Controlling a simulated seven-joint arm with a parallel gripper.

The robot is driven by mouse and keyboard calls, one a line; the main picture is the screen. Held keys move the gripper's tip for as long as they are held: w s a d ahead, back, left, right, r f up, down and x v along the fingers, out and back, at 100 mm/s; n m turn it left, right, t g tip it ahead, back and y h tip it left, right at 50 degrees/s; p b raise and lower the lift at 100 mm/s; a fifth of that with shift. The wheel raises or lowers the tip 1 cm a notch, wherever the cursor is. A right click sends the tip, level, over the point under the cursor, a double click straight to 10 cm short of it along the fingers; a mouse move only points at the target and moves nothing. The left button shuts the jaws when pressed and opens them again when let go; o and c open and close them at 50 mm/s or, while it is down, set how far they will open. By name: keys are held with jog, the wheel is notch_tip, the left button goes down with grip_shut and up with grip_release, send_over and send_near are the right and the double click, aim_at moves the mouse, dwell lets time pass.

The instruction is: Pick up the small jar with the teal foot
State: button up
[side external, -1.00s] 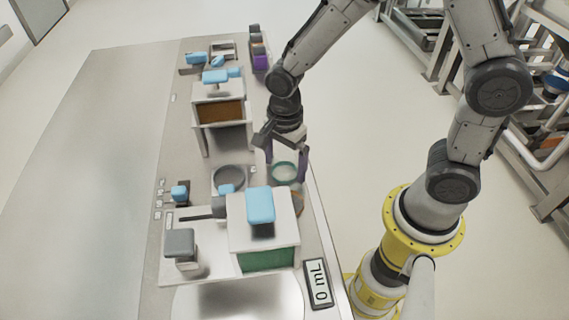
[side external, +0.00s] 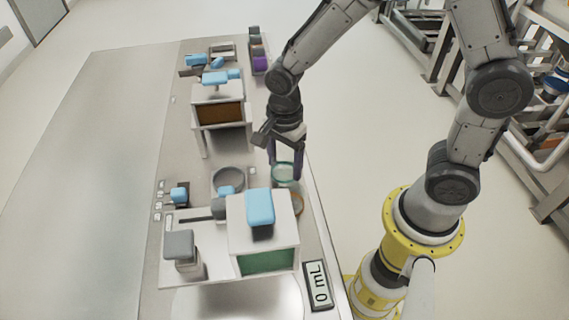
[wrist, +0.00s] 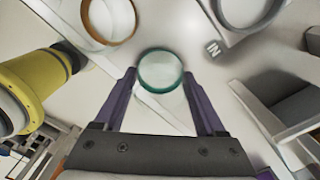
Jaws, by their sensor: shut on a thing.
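The small clear jar with the teal ring (side external: 284,176) is at the right edge of the bench in the side external view. In the wrist view the jar (wrist: 161,70) sits between the fingertips, its teal ring facing the camera. My gripper (side external: 286,166) points down with its purple fingers on either side of the jar. In the wrist view the gripper (wrist: 160,78) is shut on it. I cannot tell whether the jar touches the bench.
A jar with an orange ring (side external: 297,204) stands close by; it shows at upper left in the wrist view (wrist: 108,20). A grey round dish (side external: 228,180) lies to the left. A white stand with a blue top (side external: 262,238) is in front, a brown-fronted stand (side external: 222,112) behind.

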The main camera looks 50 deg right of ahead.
notch_tip(320, 180, up, 2)
jog(key=shift+w+r, duration=0.1)
jog(key=shift+r, duration=0.05)
jog(key=s+d+r, duration=0.3)
jog(key=s+r, duration=0.7)
jog(key=s, duration=0.3)
notch_tip(320, 180, up, 3)
send_over(273, 163)
jog(key=shift+w+a+f, duration=1.1)
jog(key=shift+w+f, duration=0.15)
jog(key=shift+f, duration=0.85)
jog(key=shift+w+a+f, duration=1.1)
jog(key=shift+w+f, duration=0.1)
jog(key=shift+f, duration=0.95)
jog(key=shift+w+a+f, duration=1.1)
jog(key=shift+w+f, duration=0.15)
jog(key=shift+f, duration=0.85)
jog(key=shift+f, duration=0.8)
